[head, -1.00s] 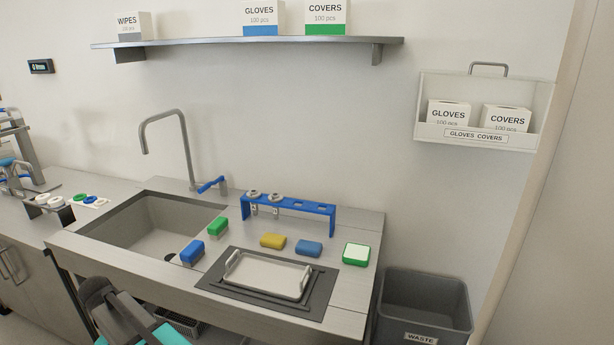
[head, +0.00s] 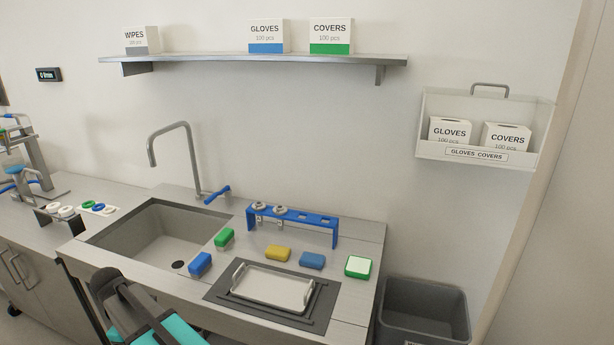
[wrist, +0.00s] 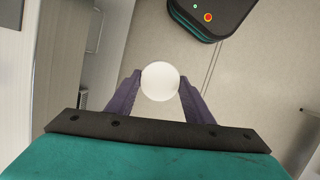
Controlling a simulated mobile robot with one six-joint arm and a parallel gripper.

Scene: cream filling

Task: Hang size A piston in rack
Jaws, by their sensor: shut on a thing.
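My gripper (wrist: 160,88) is shut on a piston (wrist: 160,80). Only its round white end shows between the two dark fingers in the wrist view, so I cannot read its size. The blue rack (head: 318,221) stands on the counter right of the sink, against the wall side. Two pistons with pale round tops (head: 258,206) (head: 280,210) hang in its left places. The two places on its right look empty. In the head view part of my arm shows at the bottom left; my fingers and the held piston are out of that view.
In front of the rack lie yellow (head: 277,253) and blue (head: 312,261) sponges and a tray (head: 270,289) on a dark mat. Green (head: 224,238) and blue (head: 200,264) blocks lie by the sink (head: 150,240). A tap (head: 190,150) rises behind the sink. A shelf (head: 230,61) hangs above.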

